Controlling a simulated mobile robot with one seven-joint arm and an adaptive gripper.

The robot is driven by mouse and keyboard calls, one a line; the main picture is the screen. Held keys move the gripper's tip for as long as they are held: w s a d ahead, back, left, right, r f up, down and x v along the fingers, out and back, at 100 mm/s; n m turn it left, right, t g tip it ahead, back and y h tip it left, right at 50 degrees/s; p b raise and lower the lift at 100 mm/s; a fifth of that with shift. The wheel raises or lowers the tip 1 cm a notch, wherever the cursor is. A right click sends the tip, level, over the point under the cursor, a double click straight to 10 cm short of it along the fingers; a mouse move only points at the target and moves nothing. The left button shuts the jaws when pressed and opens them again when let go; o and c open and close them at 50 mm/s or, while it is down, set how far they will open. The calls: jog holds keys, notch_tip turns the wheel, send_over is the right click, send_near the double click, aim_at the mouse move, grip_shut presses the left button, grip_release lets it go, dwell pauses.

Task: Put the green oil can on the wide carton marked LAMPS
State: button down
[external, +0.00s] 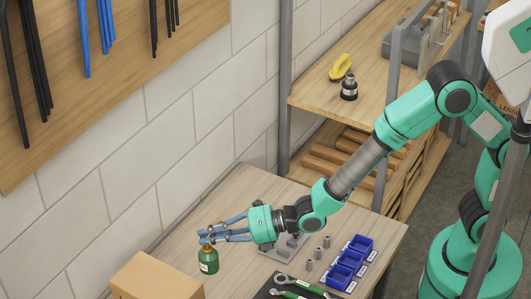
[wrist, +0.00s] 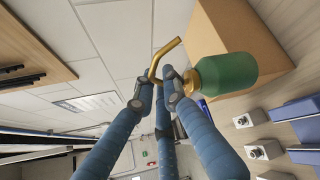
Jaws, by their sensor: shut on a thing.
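The green oil can (external: 208,261) has a brass neck and a bent brass spout; in the wrist view it (wrist: 228,75) shows with its spout between the fingers. My gripper (external: 206,235) has blue fingers shut on the can at its neck, and the can hangs upright below them; the fingertips also show in the wrist view (wrist: 172,82). A brown carton (external: 155,275) stands on the workbench just left of the can, cut off by the bottom edge. It fills the upper right of the wrist view (wrist: 240,35). I cannot read any LAMPS marking on it.
Blue bins (external: 351,259) and several small metal parts stand on the workbench (external: 235,190) to the right, with green-handled tools (external: 300,288) in front. A wooden shelf (external: 325,88) with a yellow item stands behind. A carton (external: 507,104) with partly hidden lettering is at far right.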

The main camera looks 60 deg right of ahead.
jog(key=a, duration=0.1)
jog(key=a+r, duration=0.1)
jog(key=a, duration=0.1)
jog(key=a+r, duration=0.1)
jog(key=shift+s+a+r, duration=0.25)
jog(key=shift+s+a, duration=0.05)
jog(key=shift+a, duration=0.05)
jog(key=shift+w, duration=0.1)
jog(key=r+x, duration=0.2)
jog(key=x, duration=1.3)
jog(key=shift+a+b, duration=0.35)
jog(key=shift+a, duration=0.05)
jog(key=shift+r, duration=0.1)
jog(key=shift+w+a+f+b, duration=0.1)
jog(key=shift+w+f+b, duration=0.05)
jog(key=shift+f, duration=0.75)
jog(key=shift+w+a+f+b, duration=0.15)
jog(key=shift+f, duration=0.9)
